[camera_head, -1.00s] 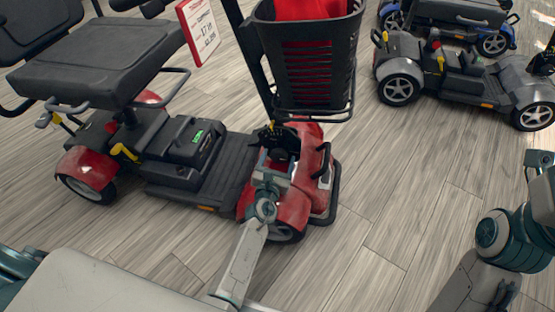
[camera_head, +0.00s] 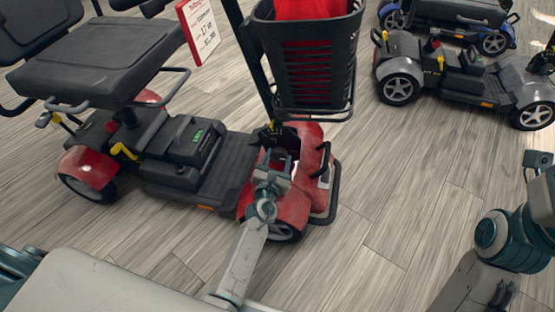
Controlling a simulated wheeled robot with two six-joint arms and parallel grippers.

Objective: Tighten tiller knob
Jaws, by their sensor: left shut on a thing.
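The red scooter (camera_head: 277,205) stands in the middle, its black tiller (camera_head: 252,55) rising at the front from a dark base bracket (camera_head: 272,135) with a yellow mark. My left gripper (camera_head: 276,158) is at the foot of the tiller, just above the red front cover. It is shut on the tiller knob, which is mostly hidden behind the fingers and wrist. My right arm (camera_head: 510,235) is at the right edge, away from the scooter, and its fingertips are not in view.
A black basket (camera_head: 310,60) with red contents hangs above my left gripper. The scooter's seat (camera_head: 100,60) and a price sign (camera_head: 198,30) are at upper left. A grey scooter (camera_head: 460,75) stands at upper right. Wooden floor (camera_head: 410,180) between is clear.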

